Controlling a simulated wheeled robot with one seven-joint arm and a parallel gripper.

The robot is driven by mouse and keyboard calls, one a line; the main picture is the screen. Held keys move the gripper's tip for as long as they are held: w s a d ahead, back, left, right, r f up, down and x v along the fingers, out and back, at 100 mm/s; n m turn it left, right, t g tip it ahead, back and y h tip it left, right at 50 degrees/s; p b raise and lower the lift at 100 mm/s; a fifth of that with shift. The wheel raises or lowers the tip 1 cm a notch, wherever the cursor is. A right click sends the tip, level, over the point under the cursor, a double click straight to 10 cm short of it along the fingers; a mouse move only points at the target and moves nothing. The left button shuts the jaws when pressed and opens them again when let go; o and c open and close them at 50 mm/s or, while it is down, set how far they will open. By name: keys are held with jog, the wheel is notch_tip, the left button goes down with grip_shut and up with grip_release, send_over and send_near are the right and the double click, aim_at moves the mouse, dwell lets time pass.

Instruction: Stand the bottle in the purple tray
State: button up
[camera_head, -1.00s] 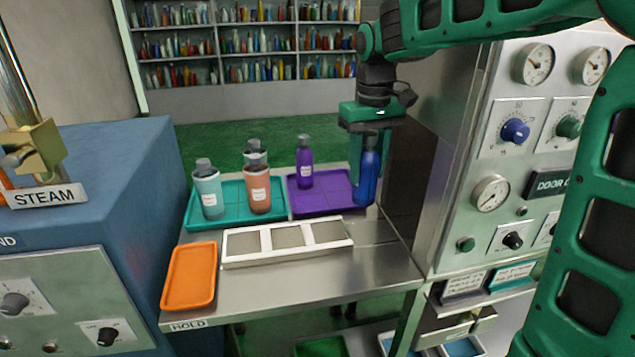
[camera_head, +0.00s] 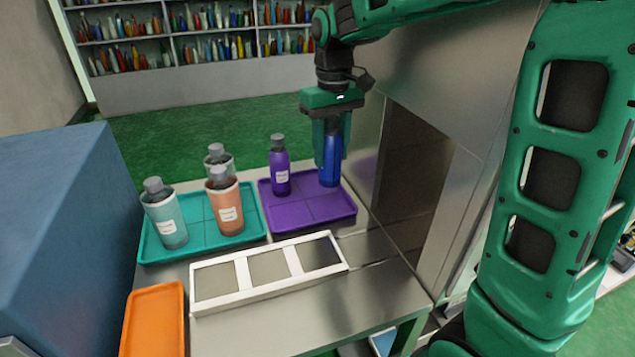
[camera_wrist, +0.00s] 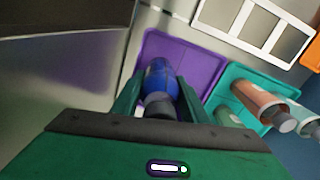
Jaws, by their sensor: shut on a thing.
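A blue bottle (camera_head: 331,165) is upright between the fingers of my gripper (camera_head: 331,150), which is shut on it. It is at the back right part of the purple tray (camera_head: 318,210); I cannot tell whether its base touches the tray floor. The wrist view shows the blue bottle (camera_wrist: 159,82) between my gripper's fingers (camera_wrist: 158,98), over the purple tray (camera_wrist: 190,48). A purple bottle (camera_head: 280,168) stands in the same tray, towards the back left.
A teal tray (camera_head: 190,255) on the left holds a teal bottle (camera_head: 165,215), an orange bottle (camera_head: 225,205) and a third, pale one (camera_head: 215,153). A white three-part frame (camera_head: 268,290) and an orange tray (camera_head: 153,320) lie in front. A metal cabinet wall (camera_head: 465,190) stands close on the right.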

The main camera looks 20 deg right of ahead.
aim_at(332, 118)
jog(key=shift+a+f, duration=0.1)
jog(key=shift+f, duration=3.4)
jog(key=o, duration=1.4)
jog(key=shift+f, duration=0.1)
jog(key=shift+c, duration=0.2)
notch_tip(332, 118, up, 11)
jog(key=shift+r, duration=0.65)
jog(key=shift+s, duration=0.1)
